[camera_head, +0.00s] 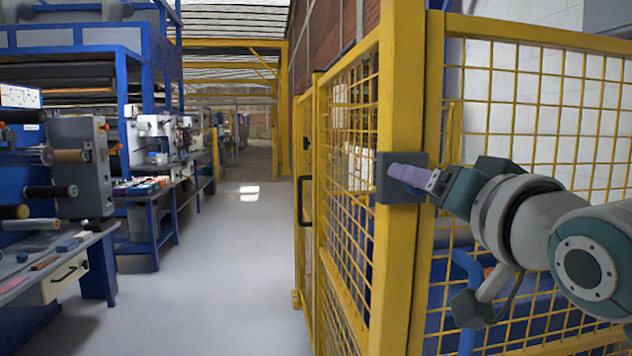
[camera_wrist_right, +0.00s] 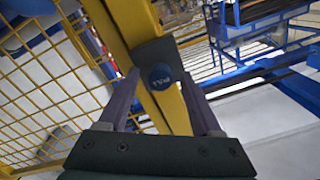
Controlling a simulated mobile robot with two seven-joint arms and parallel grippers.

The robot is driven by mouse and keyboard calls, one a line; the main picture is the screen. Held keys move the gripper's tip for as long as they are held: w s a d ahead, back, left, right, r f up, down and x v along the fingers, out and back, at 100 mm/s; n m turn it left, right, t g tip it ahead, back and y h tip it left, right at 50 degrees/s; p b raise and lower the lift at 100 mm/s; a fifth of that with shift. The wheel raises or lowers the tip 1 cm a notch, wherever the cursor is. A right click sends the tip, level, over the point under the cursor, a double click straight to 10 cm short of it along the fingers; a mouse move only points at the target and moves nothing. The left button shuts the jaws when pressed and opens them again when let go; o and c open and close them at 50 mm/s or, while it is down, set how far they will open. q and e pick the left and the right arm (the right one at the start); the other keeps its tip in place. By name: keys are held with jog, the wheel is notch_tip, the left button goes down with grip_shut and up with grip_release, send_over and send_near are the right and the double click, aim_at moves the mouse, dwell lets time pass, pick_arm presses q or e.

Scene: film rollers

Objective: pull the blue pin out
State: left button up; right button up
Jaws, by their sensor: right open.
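In the head view this box (camera_head: 389,192) is on the fence post, and the pin is hidden. My right gripper (camera_head: 399,172) reaches the box from the right. In the right wrist view the same gripper (camera_wrist_right: 161,84) is open, with its purple fingers apart on either side of the pin. I cannot tell whether they touch it. My left gripper is not in view.
A yellow mesh fence (camera_head: 345,150) with posts stands close around my right arm. A clear grey floor aisle (camera_head: 225,260) runs to its left. Workbenches with machines and rollers (camera_head: 75,185) line the left side.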

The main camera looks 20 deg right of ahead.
jog(key=shift+s, duration=0.1)
jog(key=v, duration=0.9)
jog(key=shift+s, duration=0.35)
jog(key=shift+a, duration=0.1)
